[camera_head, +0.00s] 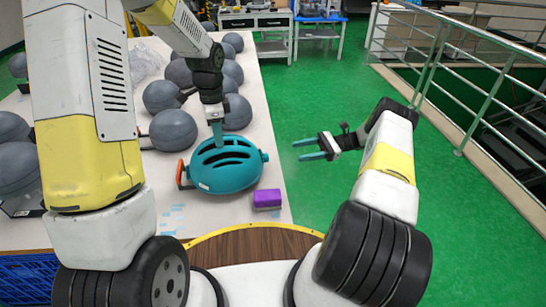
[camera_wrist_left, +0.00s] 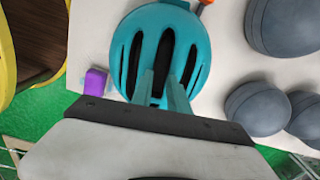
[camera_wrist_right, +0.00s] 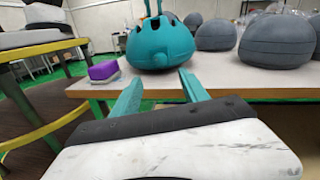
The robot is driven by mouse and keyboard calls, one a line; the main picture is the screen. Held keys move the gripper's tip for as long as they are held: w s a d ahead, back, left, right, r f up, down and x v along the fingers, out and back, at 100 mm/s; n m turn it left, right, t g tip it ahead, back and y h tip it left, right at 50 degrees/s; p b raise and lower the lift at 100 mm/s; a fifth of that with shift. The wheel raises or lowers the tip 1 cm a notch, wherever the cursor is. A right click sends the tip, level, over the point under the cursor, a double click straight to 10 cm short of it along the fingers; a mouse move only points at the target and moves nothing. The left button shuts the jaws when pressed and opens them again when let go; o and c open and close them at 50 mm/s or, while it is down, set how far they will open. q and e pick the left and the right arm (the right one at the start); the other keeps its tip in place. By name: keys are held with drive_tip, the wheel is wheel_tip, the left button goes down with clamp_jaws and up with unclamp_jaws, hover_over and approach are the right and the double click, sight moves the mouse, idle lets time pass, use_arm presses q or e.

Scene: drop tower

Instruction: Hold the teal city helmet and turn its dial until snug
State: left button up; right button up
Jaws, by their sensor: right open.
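The teal city helmet (camera_head: 226,172) is on the white table near its front right, with dark slots along its shell. It also shows in the left wrist view (camera_wrist_left: 142,28) and the right wrist view (camera_wrist_right: 160,46). An orange part (camera_head: 180,174) sticks out at its left, and a small teal knob (camera_head: 265,156) at its right end; I cannot tell clearly which is the dial. My left gripper (camera_head: 217,138) points down onto the helmet's top, its fingers close together on the slotted shell. My right gripper (camera_head: 318,148) is open and empty, right of the helmet and apart from it.
A purple block (camera_head: 266,199) lies in front of the helmet near the table's (camera_head: 262,120) right edge. Green floor lies open to the right, up to a metal railing (camera_head: 470,75).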

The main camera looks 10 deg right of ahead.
sight(266, 158)
drive_tip(key=a, duration=0.3)
drive_tip(key=s+a, duration=0.1)
drive_tip(key=a, duration=0.7)
drive_tip(key=shift+s, duration=0.4)
clamp_jaws()
